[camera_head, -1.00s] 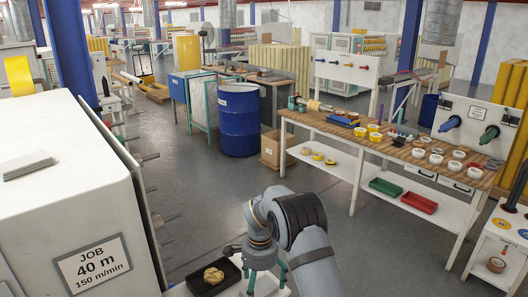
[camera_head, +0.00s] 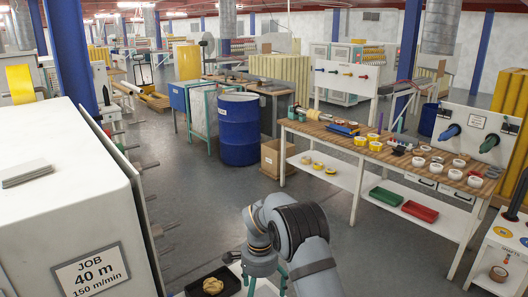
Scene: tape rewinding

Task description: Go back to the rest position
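My gripper (camera_head: 267,287) hangs low in the centre of the head view, above a white surface at the bottom edge. Its two green fingers are spread apart, and I see nothing held between them. The fingertips are close to the bottom edge of the picture. My grey arm bends down over the floor. A black tray (camera_head: 194,293) with a crumpled tan lump (camera_head: 213,282) in it lies just left of the gripper.
A white machine (camera_head: 60,180) with a "JOB 40 m" sign (camera_head: 91,275) fills the left. A wooden workbench (camera_head: 335,133) with several tape rolls stands at right. A blue drum (camera_head: 239,130) and a cardboard box (camera_head: 272,157) stand behind. Grey floor between is clear.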

